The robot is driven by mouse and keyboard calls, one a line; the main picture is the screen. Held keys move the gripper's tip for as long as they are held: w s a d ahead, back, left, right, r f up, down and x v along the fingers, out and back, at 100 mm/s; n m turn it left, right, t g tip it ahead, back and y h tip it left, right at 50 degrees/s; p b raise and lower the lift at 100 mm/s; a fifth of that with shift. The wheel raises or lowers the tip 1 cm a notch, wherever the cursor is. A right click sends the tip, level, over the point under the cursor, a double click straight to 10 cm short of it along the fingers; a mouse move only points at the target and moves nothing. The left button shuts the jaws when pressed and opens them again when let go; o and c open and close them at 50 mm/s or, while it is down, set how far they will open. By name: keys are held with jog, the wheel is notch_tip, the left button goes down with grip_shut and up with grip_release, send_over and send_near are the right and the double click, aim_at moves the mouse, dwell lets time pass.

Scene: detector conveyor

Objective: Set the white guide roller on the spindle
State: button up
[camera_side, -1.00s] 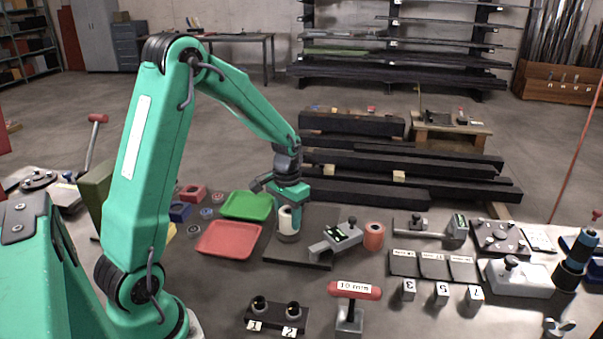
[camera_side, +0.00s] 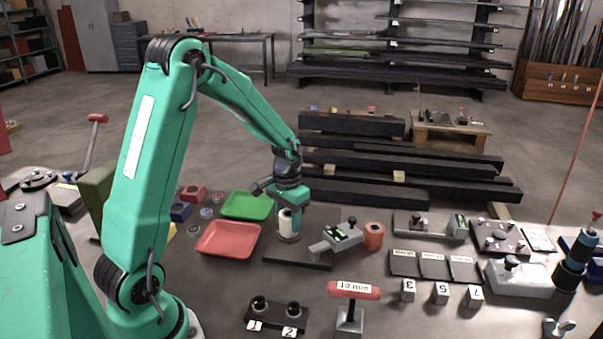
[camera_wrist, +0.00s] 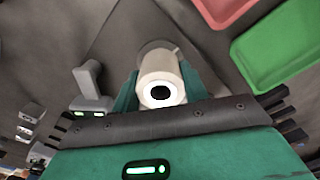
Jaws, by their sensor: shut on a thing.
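The white guide roller (camera_side: 285,222) is upright between the fingers of my gripper (camera_side: 289,208), which is shut on it. In the wrist view the roller (camera_wrist: 160,86) shows its top face with a dark centre hole, and the gripper fingers (camera_wrist: 158,92) lie on both sides. Below the roller is a round grey base (camera_side: 289,238) on the dark plate (camera_side: 290,257). The spindle itself is not clearly visible; I cannot tell whether the roller is around it or just above it.
A red tray (camera_side: 229,240) and green tray (camera_side: 247,206) lie left. A red-handled 10 mm tool (camera_side: 350,300) and a numbered two-post block (camera_side: 276,318) are in front.

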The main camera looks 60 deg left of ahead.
jog(key=o, duration=1.7)
notch_tip(320, 180, up, 9)
dwell(1.1)
